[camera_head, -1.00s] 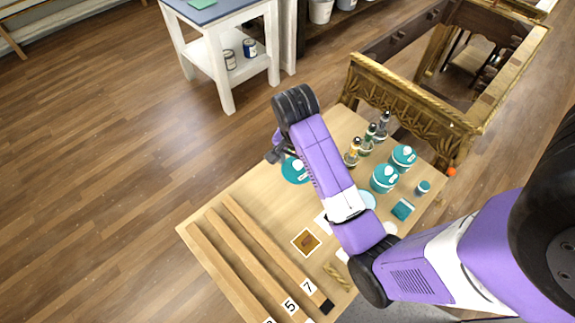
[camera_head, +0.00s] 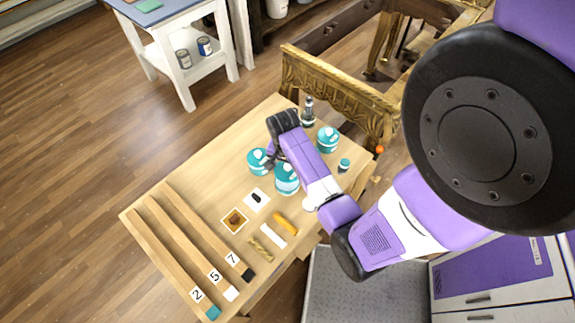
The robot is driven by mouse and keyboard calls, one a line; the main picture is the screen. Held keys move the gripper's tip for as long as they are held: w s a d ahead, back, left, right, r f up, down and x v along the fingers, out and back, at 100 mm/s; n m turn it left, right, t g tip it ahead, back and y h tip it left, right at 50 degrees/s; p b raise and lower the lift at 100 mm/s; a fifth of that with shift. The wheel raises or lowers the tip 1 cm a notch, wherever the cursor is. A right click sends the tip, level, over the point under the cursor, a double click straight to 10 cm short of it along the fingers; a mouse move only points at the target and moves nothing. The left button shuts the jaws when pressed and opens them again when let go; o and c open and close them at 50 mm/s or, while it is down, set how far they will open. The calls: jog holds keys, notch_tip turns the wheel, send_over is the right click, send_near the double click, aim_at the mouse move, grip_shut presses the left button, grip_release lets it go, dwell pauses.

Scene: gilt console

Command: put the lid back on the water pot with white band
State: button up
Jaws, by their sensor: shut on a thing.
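Several teal pots stand on the wooden table. One teal pot (camera_head: 256,162) is just left of my gripper, and another teal pot (camera_head: 287,180) is just to its right, under the arm. A third teal pot (camera_head: 328,139) with a pale knob stands farther right. I cannot tell at this size which one has the white band. My gripper (camera_head: 269,162) points down between the two nearer pots. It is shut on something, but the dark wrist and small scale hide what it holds. I cannot make out a separate lid.
A small teal jar (camera_head: 344,165) and a dark bottle (camera_head: 308,112) stand at the right and back. Wooden strips (camera_head: 182,245) with number cards fill the left front. Small flat items, including a framed brown tile (camera_head: 235,220), lie mid-table. A carved gilt panel (camera_head: 335,92) rises behind.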

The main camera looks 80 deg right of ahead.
jog(key=shift+w+f+b, duration=0.1)
jog(key=shift+f+b, duration=2.45)
jog(key=shift+f, duration=0.65)
jog(key=shift+p, duration=0.55)
jog(key=shift+f+p, duration=0.15)
jog(key=shift+p, duration=0.2)
dwell(0.6)
jog(key=o, duration=1.3)
jog(key=shift+c, duration=0.2)
